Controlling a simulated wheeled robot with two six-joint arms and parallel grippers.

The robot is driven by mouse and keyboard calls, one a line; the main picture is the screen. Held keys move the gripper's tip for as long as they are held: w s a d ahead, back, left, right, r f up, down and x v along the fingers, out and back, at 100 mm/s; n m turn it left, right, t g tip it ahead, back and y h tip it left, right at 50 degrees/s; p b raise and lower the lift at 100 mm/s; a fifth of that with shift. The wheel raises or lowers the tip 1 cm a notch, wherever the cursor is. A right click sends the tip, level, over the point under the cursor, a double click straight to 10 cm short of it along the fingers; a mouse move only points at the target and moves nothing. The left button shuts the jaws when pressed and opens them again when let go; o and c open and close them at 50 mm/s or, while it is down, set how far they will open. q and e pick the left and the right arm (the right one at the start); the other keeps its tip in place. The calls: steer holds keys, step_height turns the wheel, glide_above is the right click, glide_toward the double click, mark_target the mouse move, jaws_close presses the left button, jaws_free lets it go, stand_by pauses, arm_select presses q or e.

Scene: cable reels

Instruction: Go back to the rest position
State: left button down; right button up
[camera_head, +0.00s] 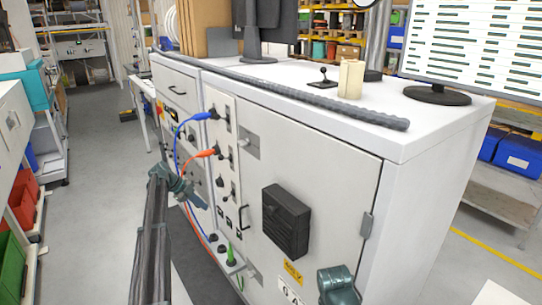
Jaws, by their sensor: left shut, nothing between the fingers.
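My left arm comes up from the bottom left, dark grey with a teal wrist. My left gripper (187,192) is shut and empty. It shows in front of the cabinet's left front, below the blue and orange cable plugs. I cannot tell whether it touches anything. A teal part of my own body shows at the bottom right of the cabinet front. My right gripper's fingers are not visible.
The white cabinet (330,140) fills the middle. A blue plug (203,116) and an orange plug (206,153) with cables sit in its front panel. A dark bar (300,90) lies along its top, with monitors behind. Free floor (100,200) lies to the left.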

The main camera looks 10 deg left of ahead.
arm_select(q)
steer(key=s+d+f+n+g+y, duration=0.2)
steer(key=s+d+n, duration=0.6)
steer(key=s+d, duration=1.2)
steer(key=s+d+f+n+g+y, duration=0.2)
steer(key=s+d+n+y, duration=0.3)
steer(key=s+d, duration=1.5)
steer(key=d+n, duration=0.1)
steer(key=n, duration=0.3)
steer(key=shift+s+f+y, duration=0.15)
steer(key=shift+y, duration=0.15)
